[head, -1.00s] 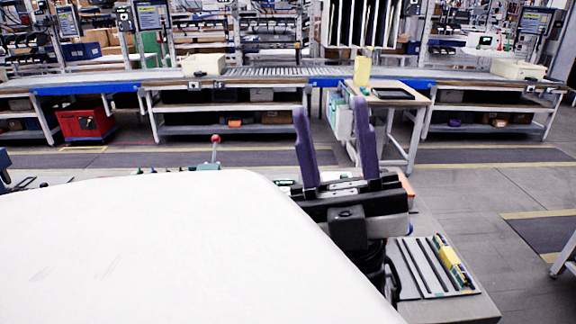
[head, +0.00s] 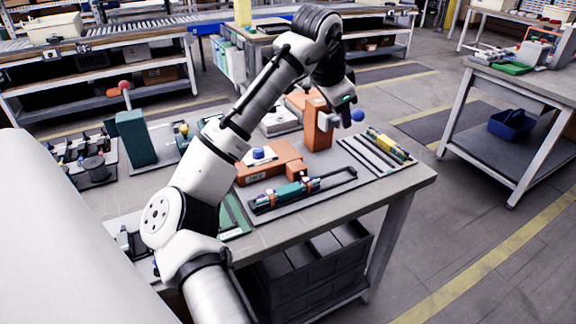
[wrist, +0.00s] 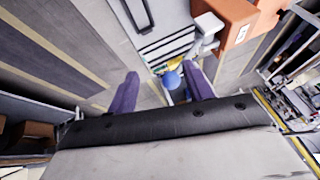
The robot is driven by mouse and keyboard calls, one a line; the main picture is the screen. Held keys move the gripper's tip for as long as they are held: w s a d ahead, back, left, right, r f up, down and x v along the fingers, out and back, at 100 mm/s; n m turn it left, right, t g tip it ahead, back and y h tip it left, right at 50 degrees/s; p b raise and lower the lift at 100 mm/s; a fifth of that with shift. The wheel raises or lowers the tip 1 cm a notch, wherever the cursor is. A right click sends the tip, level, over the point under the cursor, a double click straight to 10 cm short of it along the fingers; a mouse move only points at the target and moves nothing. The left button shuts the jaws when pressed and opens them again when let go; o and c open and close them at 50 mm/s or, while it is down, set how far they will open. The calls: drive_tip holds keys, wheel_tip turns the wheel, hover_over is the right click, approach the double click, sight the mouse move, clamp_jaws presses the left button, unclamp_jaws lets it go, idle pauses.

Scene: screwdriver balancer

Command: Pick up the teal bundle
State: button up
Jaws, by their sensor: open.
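The teal bundle (head: 285,194) lies on a dark tray on the workbench in the head view, a group of teal rods with orange bands. My gripper (wrist: 162,88) shows in the wrist view with its two purple fingers apart and nothing held between them. In the head view my arm reaches over the bench, and its wrist end hangs near the orange stand, behind and above the bundle. I cannot make out the bundle in the wrist view.
An orange block (head: 270,162), a slotted tray (head: 363,156) and a teal block (head: 135,138) stand around. The floor right of the bench is open.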

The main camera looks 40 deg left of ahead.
drive_tip(key=s+a+f+n+g, duration=0.1)
drive_tip(key=s+a+f+g, duration=0.45)
drive_tip(key=s, duration=0.45)
drive_tip(key=b, duration=0.1)
hover_over(289, 188)
drive_tip(key=s, duration=0.1)
wheel_tip(289, 188, down, 7)
drive_tip(key=shift+a+f, duration=0.1)
drive_tip(key=shift+f, duration=0.05)
drive_tip(key=shift+w+f+p, duration=0.15)
drive_tip(key=shift+w+f, duration=0.05)
drive_tip(key=shift+f, duration=1.3)
drive_tip(key=shift+w+f+p, duration=0.15)
drive_tip(key=shift+w+f, duration=0.05)
drive_tip(key=shift+f, duration=1.3)
drive_tip(key=shift+c, duration=0.3)
drive_tip(key=c, duration=1)
drive_tip(key=shift+r, duration=0.1)
